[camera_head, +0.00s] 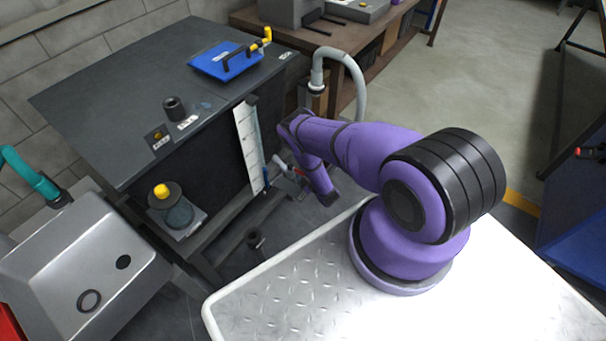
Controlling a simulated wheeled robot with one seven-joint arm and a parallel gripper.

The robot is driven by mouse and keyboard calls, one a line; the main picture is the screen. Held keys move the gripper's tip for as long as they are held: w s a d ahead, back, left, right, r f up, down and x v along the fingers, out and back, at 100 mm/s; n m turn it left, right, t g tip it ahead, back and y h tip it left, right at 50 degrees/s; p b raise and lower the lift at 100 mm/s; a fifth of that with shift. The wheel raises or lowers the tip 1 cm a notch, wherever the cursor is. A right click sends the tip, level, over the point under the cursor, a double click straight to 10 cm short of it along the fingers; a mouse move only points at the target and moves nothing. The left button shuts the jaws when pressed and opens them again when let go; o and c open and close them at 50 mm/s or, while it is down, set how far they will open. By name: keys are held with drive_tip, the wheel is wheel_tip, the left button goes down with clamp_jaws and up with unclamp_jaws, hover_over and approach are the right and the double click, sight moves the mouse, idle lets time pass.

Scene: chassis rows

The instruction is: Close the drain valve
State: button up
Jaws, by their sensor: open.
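The drain valve (297,172) seems to be the small fitting with a red part, low at the right end of the dark cabinet. It is small and partly crowded by my purple arm, so its handle position cannot be read. My arm reaches left from its base and folds down beside the fitting. My gripper (291,183) seems to be the small grey shape at the wrist, open, close to the fitting. Its fingers are hard to make out, and I cannot tell whether they touch it.
The dark cabinet (110,110) carries a blue tray (226,60) and a black knob. A white gauge strip (249,148) runs down its front. A grey hose (345,65) curves behind my arm. A metal sink (80,265) stands at left. Open floor lies at upper right.

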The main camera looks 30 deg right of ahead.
clamp_jaws()
drive_tip(key=shift+a, duration=0.15)
drive_tip(key=a+m+g+h, duration=0.6)
drive_tip(key=m+g+h, duration=0.1)
drive_tip(key=m+h, duration=0.5)
drive_tip(key=shift+w+a+g+h, duration=0.2)
drive_tip(key=shift+w+g+h, duration=0.1)
drive_tip(key=shift+h, duration=0.5)
unclamp_jaws()
